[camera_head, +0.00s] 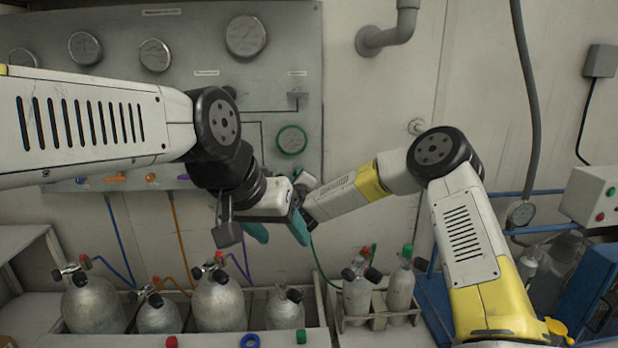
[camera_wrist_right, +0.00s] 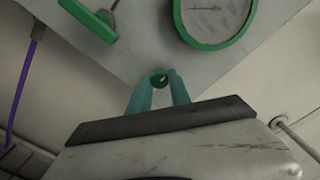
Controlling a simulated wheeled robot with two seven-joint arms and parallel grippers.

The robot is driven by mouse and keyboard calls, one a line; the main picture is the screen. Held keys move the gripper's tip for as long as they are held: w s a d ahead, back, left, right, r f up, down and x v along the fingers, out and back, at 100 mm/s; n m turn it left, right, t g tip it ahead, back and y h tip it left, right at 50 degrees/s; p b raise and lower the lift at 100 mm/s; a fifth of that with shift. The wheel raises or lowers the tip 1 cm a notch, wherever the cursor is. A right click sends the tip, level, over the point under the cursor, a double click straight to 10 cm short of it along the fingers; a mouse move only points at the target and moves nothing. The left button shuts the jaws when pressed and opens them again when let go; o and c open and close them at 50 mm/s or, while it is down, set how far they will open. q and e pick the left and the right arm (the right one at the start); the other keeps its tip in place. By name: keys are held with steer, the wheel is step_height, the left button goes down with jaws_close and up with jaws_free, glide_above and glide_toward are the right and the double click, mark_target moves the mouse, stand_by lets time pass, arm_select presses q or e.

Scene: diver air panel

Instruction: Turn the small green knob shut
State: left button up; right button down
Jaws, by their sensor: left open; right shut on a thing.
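The small green knob (camera_wrist_right: 159,79) shows in the right wrist view, on the grey panel just below a green-rimmed gauge (camera_wrist_right: 214,18). My right gripper (camera_wrist_right: 160,88) has its teal fingers on either side of the knob, shut on it. In the head view the knob and the right fingertips are hidden behind my left gripper. My left gripper (camera_head: 278,231) is open and empty in front of the panel's lower edge, its teal fingers apart and pointing down. The green-rimmed gauge also shows in the head view (camera_head: 292,140), above the grippers.
A green flat handle (camera_wrist_right: 90,20) is left of the knob in the right wrist view. Grey cylinders (camera_head: 218,305) stand in a rack below the panel (camera_head: 190,45). A green hose (camera_head: 322,265) hangs beside my left gripper. My two grippers are close together.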

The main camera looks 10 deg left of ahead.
steer(key=shift+f, duration=0.15)
steer(key=c, duration=1.2)
jaws_free()
steer(key=v, duration=0.8)
steer(key=shift+w, duration=0.1)
